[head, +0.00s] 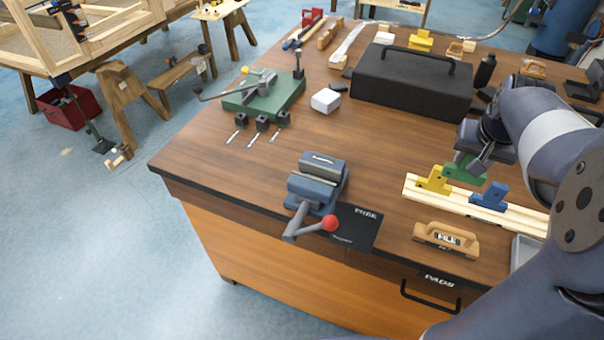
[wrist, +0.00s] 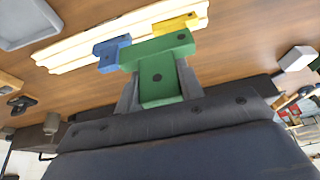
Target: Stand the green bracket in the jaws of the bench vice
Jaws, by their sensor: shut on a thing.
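The green bracket (head: 467,170) is held in my gripper (head: 480,160) at the right of the head view, over the wooden strip. In the wrist view the green bracket (wrist: 158,68) sits between the two fingers of my gripper (wrist: 160,90). It looks close above the strip; I cannot tell whether it still touches it. The bench vice (head: 318,180) stands at the front edge of the bench, well to the left of my gripper. It is blue-grey, with a red-knobbed handle (head: 329,223), and nothing shows in its jaws.
A yellow bracket (head: 434,180) and a blue bracket (head: 489,197) stand on the wooden strip (head: 412,190) near the green one. A black case (head: 412,85) lies behind. The bench between vice and strip is mostly clear.

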